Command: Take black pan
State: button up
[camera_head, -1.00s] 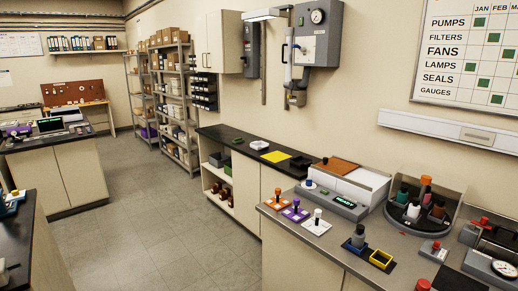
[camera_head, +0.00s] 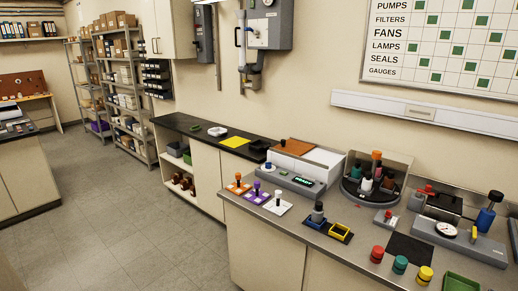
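A small, low black item (camera_head: 260,145), possibly the black pan, lies at the right end of the dark countertop (camera_head: 183,124) along the back wall, just right of a yellow sheet (camera_head: 236,141). It is too small to make out its exact shape. A white dish-like piece (camera_head: 217,131) and a small green item (camera_head: 195,127) lie farther left on the same countertop. The grey-white instrument box stands close in front of and to the right of the black item. My gripper is not in view.
The nearer grey bench (camera_head: 290,222) carries an instrument with a green display (camera_head: 303,181), orange, purple and white pads with knobs, a bottle carousel (camera_head: 352,197), a gauge device (camera_head: 447,229) and coloured round pieces. Open floor (camera_head: 120,230) lies left of the benches.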

aim_at(260, 146)
jog(key=i+u, duration=0.1)
jog(key=u, duration=0.3)
jog(key=i+j+u, duration=0.2)
jog(key=i+u, duration=0.2)
jog(key=i, duration=0.2)
jog(key=i+u, duration=0.45)
jog(key=i, duration=0.15)
jog(key=i+l+u, duration=0.15)
jog(key=i+u, duration=0.25)
jog(key=i, duration=0.2)
jog(key=i+z, duration=0.2)
jog(key=i, duration=0.35)
jog(key=i+j+z, duration=0.2)
jog(key=i, duration=0.3)
jog(key=i+z, duration=0.2)
jog(key=i, duration=0.35)
jog(key=i+j+z, duration=0.2)
jog(key=i, duration=0.3)
jog(key=i+l+z, duration=0.15)
jog(key=i+z, duration=0.55)
jog(key=z, duration=0.15)
jog(key=i+z, duration=0.4)
jog(key=i+j+z, duration=0.25)
jog(key=z, duration=0.15)
jog(key=i, duration=0.1)
